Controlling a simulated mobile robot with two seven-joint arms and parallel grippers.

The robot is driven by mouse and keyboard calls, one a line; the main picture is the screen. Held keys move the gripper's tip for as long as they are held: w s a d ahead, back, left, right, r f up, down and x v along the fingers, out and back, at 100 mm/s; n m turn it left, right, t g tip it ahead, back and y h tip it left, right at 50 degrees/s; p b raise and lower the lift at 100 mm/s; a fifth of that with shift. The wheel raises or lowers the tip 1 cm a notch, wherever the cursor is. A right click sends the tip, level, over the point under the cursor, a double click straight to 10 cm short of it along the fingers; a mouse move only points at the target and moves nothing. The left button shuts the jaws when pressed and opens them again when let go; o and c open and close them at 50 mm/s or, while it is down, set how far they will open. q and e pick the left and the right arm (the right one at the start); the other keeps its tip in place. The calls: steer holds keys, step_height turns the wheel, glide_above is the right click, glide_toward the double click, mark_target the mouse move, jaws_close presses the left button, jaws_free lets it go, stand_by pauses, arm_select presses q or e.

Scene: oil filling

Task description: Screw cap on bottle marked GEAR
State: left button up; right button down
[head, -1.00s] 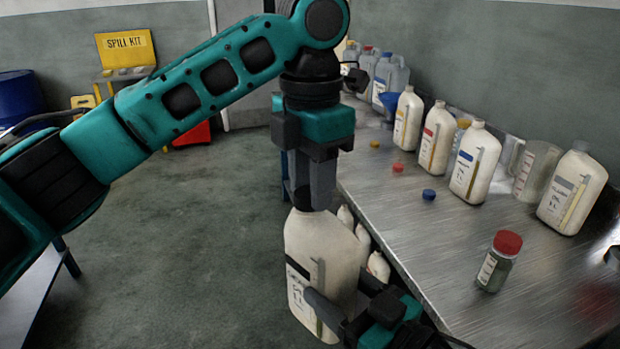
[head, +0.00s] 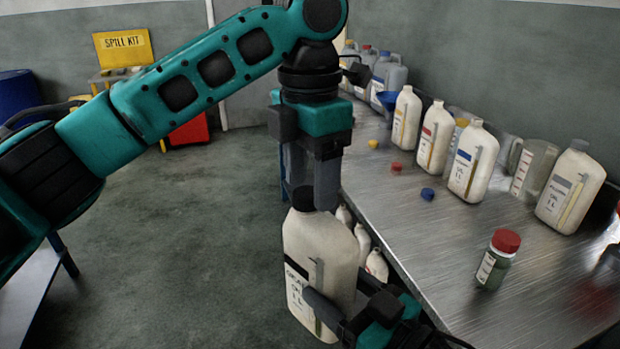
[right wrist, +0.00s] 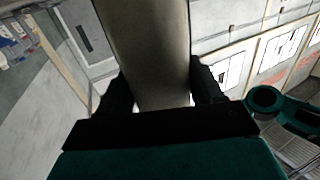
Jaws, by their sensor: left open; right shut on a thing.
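A cream bottle (head: 335,250) with a black-banded label, the lettering looking like GEAR, is held upright off the table's left edge. My right gripper (head: 332,312) is shut on its lower part. The bottle also fills the middle of the right wrist view (right wrist: 150,50), between the fingers of the right gripper (right wrist: 160,95). A dark cap (head: 303,198) sits at the bottle's mouth; its thread is not visible. My left gripper (head: 311,195) points down from above, with its fingers open around the cap.
A metal table (head: 400,220) on the right carries several cream bottles, loose yellow (head: 373,144), red (head: 396,167) and blue (head: 428,194) caps, a clear jug (head: 533,168) and a red-lidded jar (head: 495,265). Small white bottles (head: 376,265) stand behind the held bottle.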

arm_select(q)
steer(key=shift+r, duration=1.95)
steer(key=shift+c, duration=0.2)
